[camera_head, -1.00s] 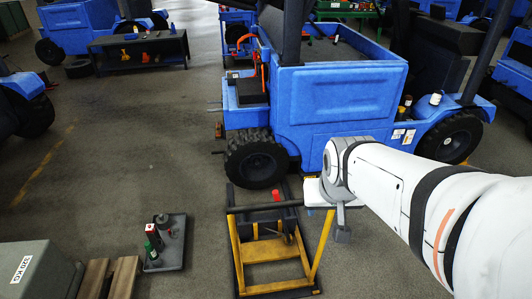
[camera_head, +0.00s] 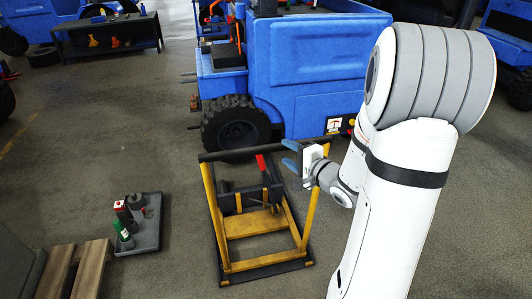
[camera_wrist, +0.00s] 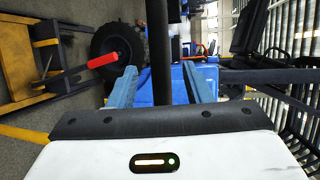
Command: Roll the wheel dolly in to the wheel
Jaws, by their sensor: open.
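The wheel dolly (camera_head: 226,240) has a yellow frame, a black top bar and a red-tipped lever (camera_head: 261,163). It stands on the floor in front of the black wheel (camera_head: 237,128) of the blue vehicle. My gripper (camera_head: 290,155) is at the right part of the top bar, its blue fingers open. In the wrist view, the black bar (camera_wrist: 158,50) runs between the open fingers (camera_wrist: 158,84). Whether they touch it I cannot tell. The wheel (camera_wrist: 125,42) and red lever (camera_wrist: 103,61) show there too. The dolly's far end by the wheel is partly hidden.
The blue vehicle (camera_head: 310,55) stands behind the dolly. A grey tray (camera_head: 147,235) with bottles lies on the floor to the left, near a wooden pallet (camera_head: 92,265). A black bench (camera_head: 105,35) stands at the back left.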

